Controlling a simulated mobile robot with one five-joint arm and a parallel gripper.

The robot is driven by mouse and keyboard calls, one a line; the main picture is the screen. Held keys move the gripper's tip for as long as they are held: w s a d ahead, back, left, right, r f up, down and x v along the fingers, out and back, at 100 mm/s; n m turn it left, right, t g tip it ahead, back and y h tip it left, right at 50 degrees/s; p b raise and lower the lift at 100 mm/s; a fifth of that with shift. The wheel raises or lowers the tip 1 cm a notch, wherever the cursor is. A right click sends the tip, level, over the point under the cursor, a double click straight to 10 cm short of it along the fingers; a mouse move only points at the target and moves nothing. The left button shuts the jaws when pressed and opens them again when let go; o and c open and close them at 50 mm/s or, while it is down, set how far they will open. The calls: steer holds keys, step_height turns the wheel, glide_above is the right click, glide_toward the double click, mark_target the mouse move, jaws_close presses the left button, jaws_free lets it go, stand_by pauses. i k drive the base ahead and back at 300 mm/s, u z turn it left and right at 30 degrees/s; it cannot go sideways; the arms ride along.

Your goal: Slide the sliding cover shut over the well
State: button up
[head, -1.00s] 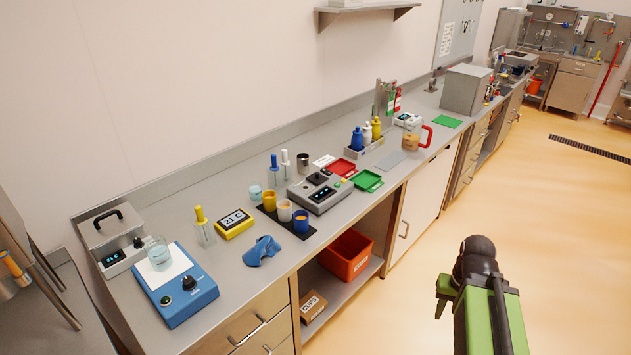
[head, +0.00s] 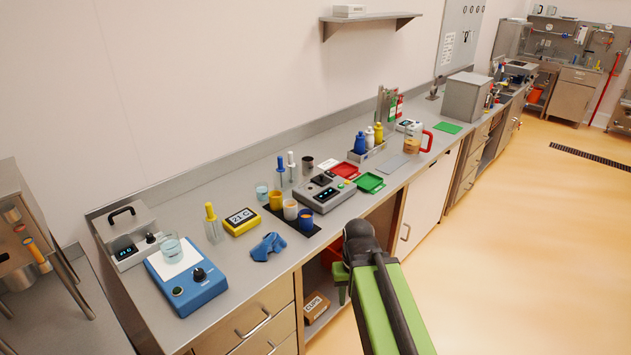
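A grey bench device (head: 330,195) with a dark display and small coloured buttons stands in the middle of the bench. On its top is a small black part with a raised knob (head: 321,180); it is too small to tell whether this is the sliding cover, or where the well is. My arm comes up from the bottom, right of centre, in front of the bench edge. The end of my gripper (head: 341,281) shows only in part beside the arm, low in front of the open shelf. Its fingers cannot be made out, and it is apart from the device.
Yellow, white and blue cups (head: 291,209) stand on a dark mat close in front of the device. A blue cloth (head: 268,246) lies near the front edge. The floor to the right is clear.

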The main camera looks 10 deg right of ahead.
mark_target(322, 180)
steer(key=z, duration=0.05)
steer(key=i, duration=1)
steer(key=u, duration=0.15)
steer(key=k, duration=0.65)
steer(key=u, duration=3.15)
steer(key=k, duration=0.9)
steer(key=z, duration=2.8)
steer(key=i, duration=0.15)
steer(key=u, duration=1)
